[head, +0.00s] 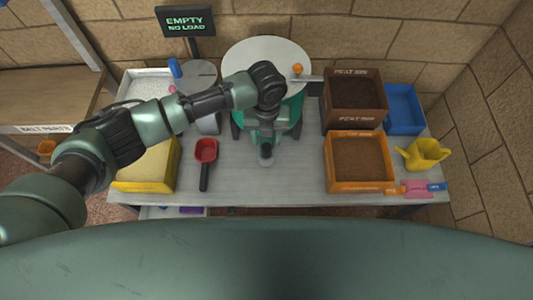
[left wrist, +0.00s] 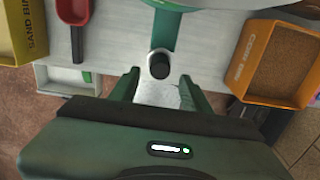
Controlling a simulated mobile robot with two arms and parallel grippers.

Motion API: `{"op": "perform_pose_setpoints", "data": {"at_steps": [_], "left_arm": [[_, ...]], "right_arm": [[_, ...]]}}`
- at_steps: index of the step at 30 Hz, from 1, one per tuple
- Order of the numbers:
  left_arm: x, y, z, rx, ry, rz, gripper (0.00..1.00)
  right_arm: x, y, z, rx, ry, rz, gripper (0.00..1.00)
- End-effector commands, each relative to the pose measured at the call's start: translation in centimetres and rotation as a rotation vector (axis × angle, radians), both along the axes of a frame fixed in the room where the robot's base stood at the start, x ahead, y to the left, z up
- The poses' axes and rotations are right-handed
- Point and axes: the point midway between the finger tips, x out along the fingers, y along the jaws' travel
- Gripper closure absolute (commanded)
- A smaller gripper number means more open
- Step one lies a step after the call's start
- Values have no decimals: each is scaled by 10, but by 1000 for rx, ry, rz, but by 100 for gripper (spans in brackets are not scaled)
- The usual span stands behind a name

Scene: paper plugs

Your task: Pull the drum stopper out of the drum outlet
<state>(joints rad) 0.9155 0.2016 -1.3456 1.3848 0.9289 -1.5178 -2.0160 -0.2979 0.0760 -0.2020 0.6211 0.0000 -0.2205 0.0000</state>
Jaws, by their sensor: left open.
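The drum (head: 294,118) is green with a white round top and stands at the back middle of the bench. In the left wrist view, its green outlet (left wrist: 164,35) points towards me, with a dark round drum stopper (left wrist: 159,68) at its end. My left gripper (head: 265,132) is in front of the drum, and my arm covers part of the drum. In the left wrist view the left gripper (left wrist: 158,87) is open, its two fingers apart. The stopper appears between and slightly beyond the fingertips; I see no contact. My right gripper is not in view.
A red scoop (head: 205,152) and a yellow sand bin (head: 147,186) lie to the left. An orange coir bin (head: 360,184), a brown peat bin (head: 354,116), a blue bin (head: 404,108) and a yellow watering can (head: 424,154) stand to the right. The front middle bench is clear.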

Motion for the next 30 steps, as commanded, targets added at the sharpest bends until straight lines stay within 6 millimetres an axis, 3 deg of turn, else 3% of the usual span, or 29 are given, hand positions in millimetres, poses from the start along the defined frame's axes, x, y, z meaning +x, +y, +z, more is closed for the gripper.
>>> {"op": "perform_pose_setpoints", "data": {"at_steps": [8,30], "left_arm": [[0,0,-1,0,0,0,53],[1,0,-38,0,0,1,53]], "right_arm": [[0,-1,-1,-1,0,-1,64],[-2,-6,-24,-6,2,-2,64]]}}
